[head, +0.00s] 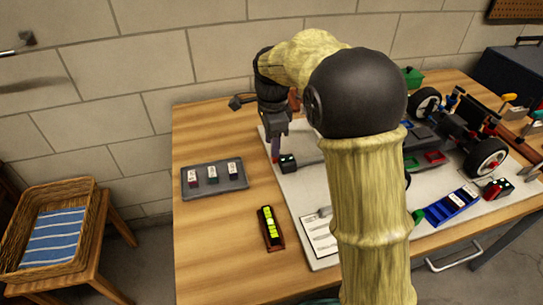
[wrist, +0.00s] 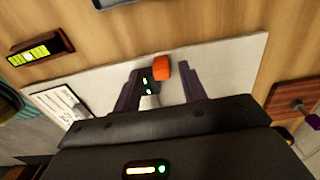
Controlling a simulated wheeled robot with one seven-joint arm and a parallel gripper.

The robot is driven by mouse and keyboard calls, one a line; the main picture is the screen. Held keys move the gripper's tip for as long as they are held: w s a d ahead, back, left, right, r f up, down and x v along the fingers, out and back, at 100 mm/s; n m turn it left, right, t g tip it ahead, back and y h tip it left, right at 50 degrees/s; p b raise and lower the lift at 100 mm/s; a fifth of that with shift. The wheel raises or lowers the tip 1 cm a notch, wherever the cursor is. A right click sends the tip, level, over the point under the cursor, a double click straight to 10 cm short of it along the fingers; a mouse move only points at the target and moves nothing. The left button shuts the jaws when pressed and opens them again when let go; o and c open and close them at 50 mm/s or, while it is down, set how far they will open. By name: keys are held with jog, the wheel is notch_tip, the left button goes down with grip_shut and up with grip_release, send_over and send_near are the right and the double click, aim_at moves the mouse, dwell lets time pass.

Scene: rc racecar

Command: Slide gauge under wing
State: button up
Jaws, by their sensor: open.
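My gripper (head: 279,143) points down over the left end of the pale mat. In the wrist view its two dark fingers (wrist: 160,68) are apart, with a small black block (wrist: 148,83) with green-white marks and an orange-red piece (wrist: 161,69) showing between them. The black block (head: 288,163) also shows beside the fingertips in the head view. I cannot tell whether the fingers touch either piece. I cannot tell which piece is the gauge; three small labelled blocks (head: 212,174) stand on a grey tray.
The grey tray (head: 238,184) lies on the wooden table at the left. A yellow-green marked bar (head: 268,226) lies in front of it, left of the mat (head: 292,200). A blue rack (head: 452,206) is at the right front. A wicker basket (head: 22,262) stands beside the table.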

jog(key=shift+f+b, duration=0.45)
jog(key=shift+f, duration=1.55)
grip_shut()
